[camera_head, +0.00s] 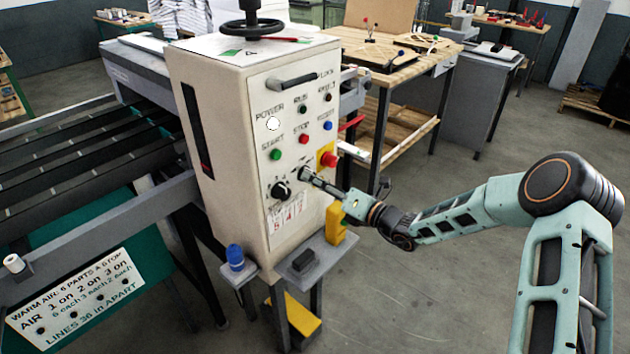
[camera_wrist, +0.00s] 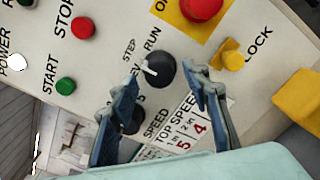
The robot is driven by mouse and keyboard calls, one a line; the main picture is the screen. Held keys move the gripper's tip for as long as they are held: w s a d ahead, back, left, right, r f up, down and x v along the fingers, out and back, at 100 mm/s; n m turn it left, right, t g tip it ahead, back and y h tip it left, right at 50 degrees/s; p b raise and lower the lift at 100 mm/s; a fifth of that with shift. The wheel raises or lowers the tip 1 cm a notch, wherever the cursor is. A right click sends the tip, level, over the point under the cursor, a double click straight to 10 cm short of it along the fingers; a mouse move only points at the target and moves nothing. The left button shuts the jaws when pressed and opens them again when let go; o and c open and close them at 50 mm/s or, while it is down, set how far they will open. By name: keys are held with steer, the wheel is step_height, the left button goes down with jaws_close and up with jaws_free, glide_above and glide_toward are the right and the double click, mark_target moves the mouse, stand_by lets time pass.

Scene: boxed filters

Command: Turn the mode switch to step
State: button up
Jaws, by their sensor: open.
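The mode switch (camera_wrist: 160,70) is a black round knob with a white pointer on the pale panel. STEP and RUN are printed beside it in the wrist view. The pointer is angled to the upper left, towards the STEP side; its exact setting is hard to tell. My gripper (camera_wrist: 160,77) is open, with one blue finger on each side of the knob in the picture. I cannot tell whether either finger touches it. In the head view my gripper (camera_head: 310,179) is at the panel and hides most of the switch.
A black speed knob (camera_head: 281,190) is close by at left. A red emergency stop (camera_head: 328,158) on yellow sits just above my gripper. The green START (camera_head: 275,154) and red STOP (camera_head: 303,139) buttons are higher. A yellow block (camera_head: 335,222) stands below. Open floor lies at right.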

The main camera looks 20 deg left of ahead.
steer(key=v, duration=1.1)
steer(key=shift+f, duration=0.1)
